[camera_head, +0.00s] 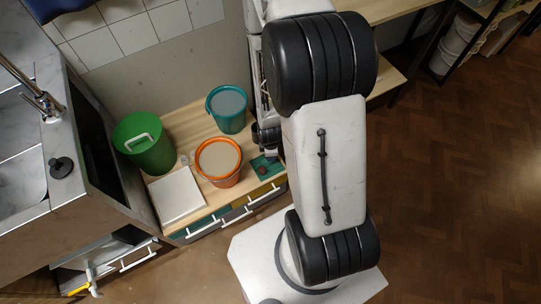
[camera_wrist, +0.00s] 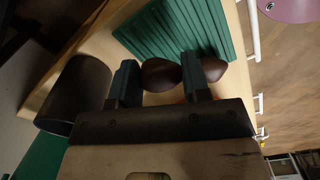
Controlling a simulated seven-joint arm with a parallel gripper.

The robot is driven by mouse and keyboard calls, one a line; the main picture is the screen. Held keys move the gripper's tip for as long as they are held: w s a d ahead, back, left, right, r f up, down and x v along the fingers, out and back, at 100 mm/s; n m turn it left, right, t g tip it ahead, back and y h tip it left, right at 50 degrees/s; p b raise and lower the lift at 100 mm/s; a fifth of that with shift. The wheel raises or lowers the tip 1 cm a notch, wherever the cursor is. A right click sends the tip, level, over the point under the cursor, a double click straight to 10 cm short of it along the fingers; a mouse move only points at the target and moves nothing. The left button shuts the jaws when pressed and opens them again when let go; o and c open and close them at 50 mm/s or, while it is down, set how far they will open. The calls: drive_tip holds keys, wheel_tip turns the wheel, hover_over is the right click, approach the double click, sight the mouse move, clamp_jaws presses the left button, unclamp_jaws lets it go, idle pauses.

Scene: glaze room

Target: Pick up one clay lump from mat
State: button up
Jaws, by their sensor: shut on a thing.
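A green ridged mat (camera_wrist: 172,32) lies on the wooden bench top, and it also shows beside my arm in the head view (camera_head: 274,172). My gripper (camera_wrist: 160,78) is shut on a brown clay lump (camera_wrist: 160,74), with one finger on each side of it. A second brown clay lump (camera_wrist: 213,69) sits just right of the right finger, partly hidden by it. In the head view a dark lump (camera_head: 262,169) shows on the mat. I cannot tell whether the held lump touches the mat.
An orange bucket (camera_head: 219,162) stands close left of the mat. A teal bucket (camera_head: 228,108) and a green bucket (camera_head: 146,143) stand behind and farther left. A white slab (camera_head: 176,195) lies at the front left. A dark cylinder (camera_wrist: 75,96) stands left of my fingers.

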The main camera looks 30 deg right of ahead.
drive_tip(key=s+a, duration=0.2)
drive_tip(key=s, duration=0.5)
drive_tip(key=s+a+r, duration=0.1)
drive_tip(key=s+a, duration=0.1)
drive_tip(key=s, duration=0.6)
drive_tip(key=shift+s+r, duration=0.25)
drive_tip(key=shift+r, duration=0.05)
drive_tip(key=shift+a, duration=0.1)
